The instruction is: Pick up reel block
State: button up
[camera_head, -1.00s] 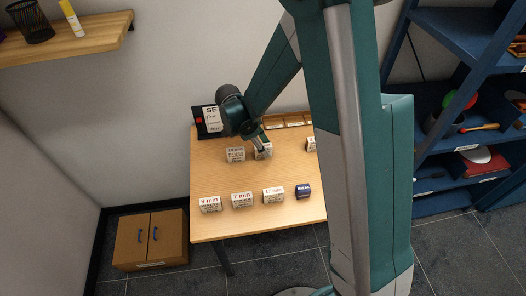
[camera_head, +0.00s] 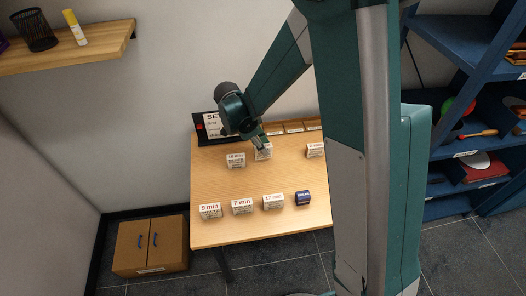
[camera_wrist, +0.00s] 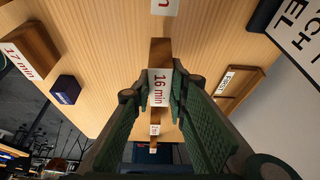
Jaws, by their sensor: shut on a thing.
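A wooden block with a white "16 min" label (camera_wrist: 160,88) is between the fingers of my gripper (camera_wrist: 161,98) in the wrist view. My gripper is shut on it. In the head view the same block (camera_head: 263,153) is in the back row, under my gripper (camera_head: 264,145), whose fingers cover part of it. Whether it is clear of the tabletop is hard to tell. Other labelled blocks stand on the table: "9 min" (camera_head: 210,211), "7 min" (camera_head: 242,207), "17 min" (camera_head: 273,202), one left of the held block (camera_head: 236,160) and one to its right (camera_head: 315,150).
A small dark blue box (camera_head: 303,198) sits right of the front row. A slotted wooden tray (camera_head: 293,127) lies along the table's back edge, beside a black-framed sign (camera_head: 212,124). Bare table (camera_head: 260,181) lies between the rows. A blue shelf unit (camera_head: 452,140) stands at the right.

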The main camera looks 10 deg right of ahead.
jog(key=shift+r+p, duration=0.5)
jog(key=shift+r, duration=2.6)
